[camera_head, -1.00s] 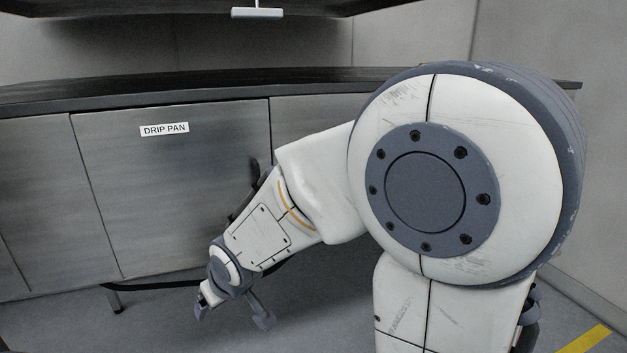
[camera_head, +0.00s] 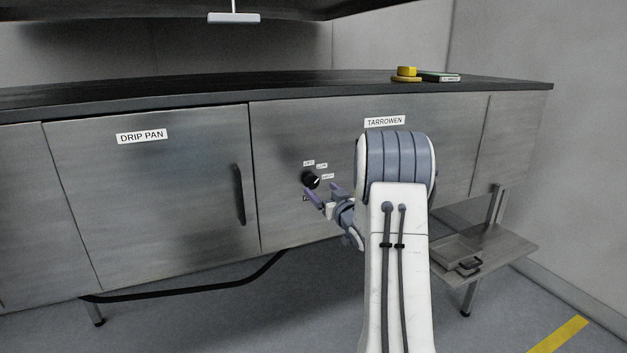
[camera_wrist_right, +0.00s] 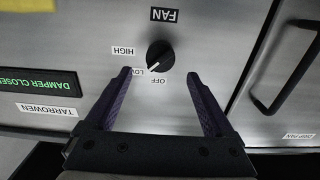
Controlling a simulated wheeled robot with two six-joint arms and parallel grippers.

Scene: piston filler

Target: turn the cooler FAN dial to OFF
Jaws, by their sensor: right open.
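The black FAN dial (camera_head: 311,180) is on the steel front of the cooler panel, and it also shows upside down in the right wrist view (camera_wrist_right: 160,54). Its white pointer mark points toward the LOW label (camera_wrist_right: 140,71). The HIGH label (camera_wrist_right: 123,50) and the OFF label (camera_wrist_right: 160,82) sit on either side of LOW. My right gripper (camera_head: 323,192) is open and empty in front of the panel. In the right wrist view its purple fingers (camera_wrist_right: 159,73) point at the dial, one toward each side. I cannot tell any contact. My left gripper is not in view.
A DRIP PAN door (camera_head: 150,200) with a black handle (camera_head: 239,194) is left of the dial. A green DAMPER CLOSED display (camera_wrist_right: 38,84) is beside the dial. A yellow object (camera_head: 406,74) stands on the counter. A low shelf (camera_head: 500,250) is at the right.

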